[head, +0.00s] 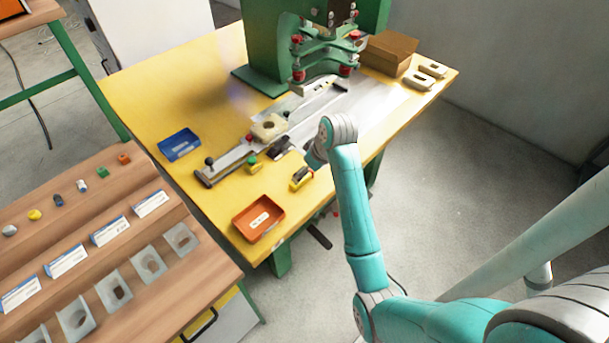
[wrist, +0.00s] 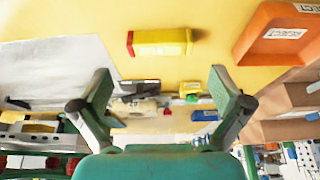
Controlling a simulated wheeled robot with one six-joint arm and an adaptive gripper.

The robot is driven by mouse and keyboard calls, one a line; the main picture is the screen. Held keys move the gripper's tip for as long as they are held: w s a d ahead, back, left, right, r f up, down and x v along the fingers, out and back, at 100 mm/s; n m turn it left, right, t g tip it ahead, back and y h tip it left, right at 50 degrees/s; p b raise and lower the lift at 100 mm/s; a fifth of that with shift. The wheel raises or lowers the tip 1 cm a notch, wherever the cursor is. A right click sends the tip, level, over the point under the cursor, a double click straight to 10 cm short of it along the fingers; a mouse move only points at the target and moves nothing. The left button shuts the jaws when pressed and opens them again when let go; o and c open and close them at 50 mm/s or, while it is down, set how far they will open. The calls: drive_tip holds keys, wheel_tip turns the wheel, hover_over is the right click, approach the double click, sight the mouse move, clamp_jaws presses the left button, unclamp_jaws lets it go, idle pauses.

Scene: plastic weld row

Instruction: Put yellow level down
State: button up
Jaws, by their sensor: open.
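The yellow level (wrist: 162,42), a short yellow bar with a red end, shows in the wrist view over the yellow tabletop, just beyond my fingertips. It also shows in the head view (head: 300,178) near the table's front edge, left of my arm. It appears to lie on the table, with a small shadow beside it. My gripper (wrist: 163,82) is open, its two fingers wide apart with nothing between them. The level is clear of both fingers. In the head view my wrist partly hides the gripper.
An orange-red labelled tray (head: 258,218) stands near the level at the table's front corner. A blue tray (head: 180,145) lies farther left. A metal rail fixture (head: 240,158) and a green press (head: 265,45) occupy the table's middle and back. A cardboard box (head: 388,53) stands back right.

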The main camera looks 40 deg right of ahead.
drive_tip(key=v, duration=0.6)
drive_tip(key=shift+f, duration=0.1)
drive_tip(key=shift+a+f, duration=0.1)
drive_tip(key=s+a+f, duration=0.1)
drive_tip(key=a+f, duration=0.1)
drive_tip(key=f, duration=0.1)
drive_tip(key=s+a+f+t, duration=0.1)
drive_tip(key=a+f, duration=0.2)
drive_tip(key=s+a+f+t, duration=0.1)
drive_tip(key=s+a+f, duration=0.1)
drive_tip(key=a+f, duration=0.1)
drive_tip(key=shift+a+f+m+h, duration=0.25)
drive_tip(key=shift+f+m+h, duration=0.15)
drive_tip(key=shift+f, duration=0.25)
drive_tip(key=s+a+f+t, duration=0.3)
drive_tip(key=s+a+f, duration=0.1)
drive_tip(key=s+a, duration=0.35)
drive_tip(key=s+a+r+t, duration=0.1)
drive_tip(key=s+a+r, duration=0.15)
drive_tip(key=s, duration=0.45)
drive_tip(key=s+a+r+t, duration=0.2)
drive_tip(key=s+a, duration=0.1)
drive_tip(key=s, duration=0.4)
drive_tip(key=s+a+r+t, duration=0.2)
drive_tip(key=s+r, duration=0.8)
drive_tip(key=shift+y, duration=0.3)
drive_tip(key=shift+s+a, duration=0.1)
